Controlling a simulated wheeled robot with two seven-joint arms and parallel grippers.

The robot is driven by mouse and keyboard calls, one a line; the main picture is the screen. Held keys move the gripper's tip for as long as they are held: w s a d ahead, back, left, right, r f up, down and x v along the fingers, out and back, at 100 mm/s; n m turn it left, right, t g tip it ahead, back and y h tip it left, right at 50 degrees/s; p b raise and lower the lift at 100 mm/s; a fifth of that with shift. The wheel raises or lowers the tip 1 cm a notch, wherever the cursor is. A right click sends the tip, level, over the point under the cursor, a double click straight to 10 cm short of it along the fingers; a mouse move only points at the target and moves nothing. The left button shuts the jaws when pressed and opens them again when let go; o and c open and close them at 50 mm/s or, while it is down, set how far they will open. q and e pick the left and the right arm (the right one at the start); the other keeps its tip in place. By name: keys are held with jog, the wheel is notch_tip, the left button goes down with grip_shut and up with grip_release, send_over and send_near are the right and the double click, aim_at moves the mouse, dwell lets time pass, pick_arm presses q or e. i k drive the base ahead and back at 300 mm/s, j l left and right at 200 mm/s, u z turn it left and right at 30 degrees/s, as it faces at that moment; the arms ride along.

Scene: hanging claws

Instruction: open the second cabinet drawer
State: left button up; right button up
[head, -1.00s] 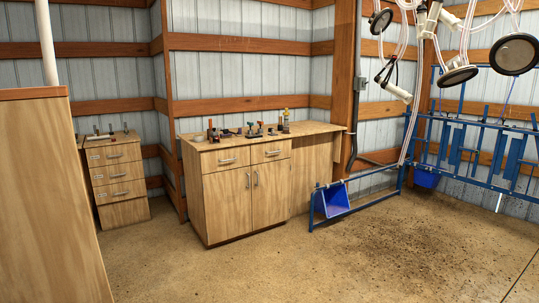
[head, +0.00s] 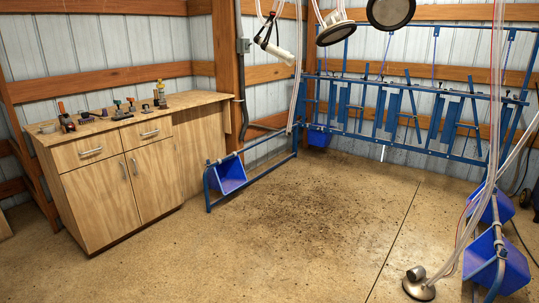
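A wooden cabinet (head: 82,205) stands at the left in the head view. It has two drawers side by side under its worktop, a left drawer (head: 88,150) and a right drawer (head: 150,132), each with a silver bar handle. Both drawers look shut. Two doors with upright handles are below them and also look shut. I cannot tell which drawer counts as the second. Neither of my grippers shows in the head view.
Small tools and bottles (head: 115,108) stand on the worktop. A blue bin (head: 228,175) on a blue frame is right of the cabinet. Blue stall gates (head: 420,105) line the back. Hoses and a metal claw piece (head: 418,285) are at the lower right. The middle floor is open.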

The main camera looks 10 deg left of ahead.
aim_at(140, 134)
jog(key=i+u, duration=0.2)
jog(key=i, duration=0.45)
jog(key=i+l+u, duration=0.2)
jog(key=i, duration=0.45)
jog(key=i+j+u, duration=0.2)
jog(key=i+u, duration=0.2)
jog(key=i, duration=0.7)
jog(key=i+l+u, duration=0.1)
jog(key=i+u, duration=0.3)
jog(key=i, duration=0.65)
